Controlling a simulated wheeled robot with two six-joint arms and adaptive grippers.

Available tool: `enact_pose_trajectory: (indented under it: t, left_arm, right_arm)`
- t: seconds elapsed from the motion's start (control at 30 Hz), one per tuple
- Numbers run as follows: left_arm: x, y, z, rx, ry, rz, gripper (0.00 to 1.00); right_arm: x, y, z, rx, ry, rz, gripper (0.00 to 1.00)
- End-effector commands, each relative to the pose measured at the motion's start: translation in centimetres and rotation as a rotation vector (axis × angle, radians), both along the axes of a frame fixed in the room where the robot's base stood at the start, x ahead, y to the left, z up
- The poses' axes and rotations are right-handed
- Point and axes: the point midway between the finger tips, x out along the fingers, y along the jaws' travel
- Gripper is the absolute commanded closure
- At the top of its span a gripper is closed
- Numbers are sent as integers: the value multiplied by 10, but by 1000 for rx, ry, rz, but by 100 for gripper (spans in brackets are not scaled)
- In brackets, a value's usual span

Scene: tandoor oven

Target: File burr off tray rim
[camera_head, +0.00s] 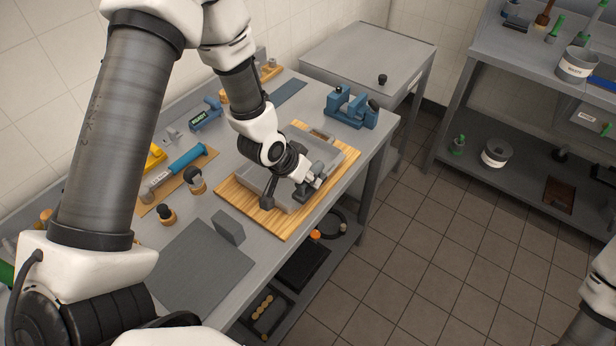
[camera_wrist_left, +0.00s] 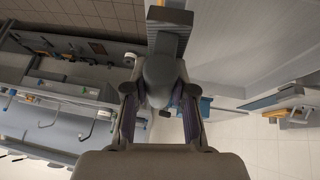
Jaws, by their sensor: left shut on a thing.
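A shallow grey metal tray (camera_head: 255,178) lies on a wooden board (camera_head: 236,203) on the workbench. My left gripper (camera_head: 312,180) is over the tray's near right side, with its arm reaching across the tray. In the left wrist view, my left gripper (camera_wrist_left: 160,105) is shut on a grey tool (camera_wrist_left: 160,75) with a rounded body and a ribbed block at its far end. The tray's large pale surface (camera_wrist_left: 235,45) appears beside the tool. Whether the tool touches the rim, and the burr itself, I cannot tell. My right gripper is out of view.
A blue vise (camera_head: 352,108) stands at the bench's far right corner. A grey mat (camera_head: 200,265) with an upright grey block (camera_head: 228,227) lies at the near side. A blue-handled tool (camera_head: 187,158) and small knobs lie left of the board. Shelving (camera_head: 500,110) stands across the floor.

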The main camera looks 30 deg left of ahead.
Motion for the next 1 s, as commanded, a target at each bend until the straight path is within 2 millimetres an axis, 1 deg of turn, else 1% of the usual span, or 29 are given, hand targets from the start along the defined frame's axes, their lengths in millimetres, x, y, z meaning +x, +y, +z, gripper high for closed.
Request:
enact_pose_trajectory:
  t: [0.57, 0.67, 1.0]
  left_arm:
    - [1, 0, -11, 0, -2, 0, 100]
    - [1, 0, -11, 0, -2, -1, 100]
    - [20, -3, -10, 0, -2, -1, 100]
  right_arm:
    - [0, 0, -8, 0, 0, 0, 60]
    - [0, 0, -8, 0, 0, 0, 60]
    - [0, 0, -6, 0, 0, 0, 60]
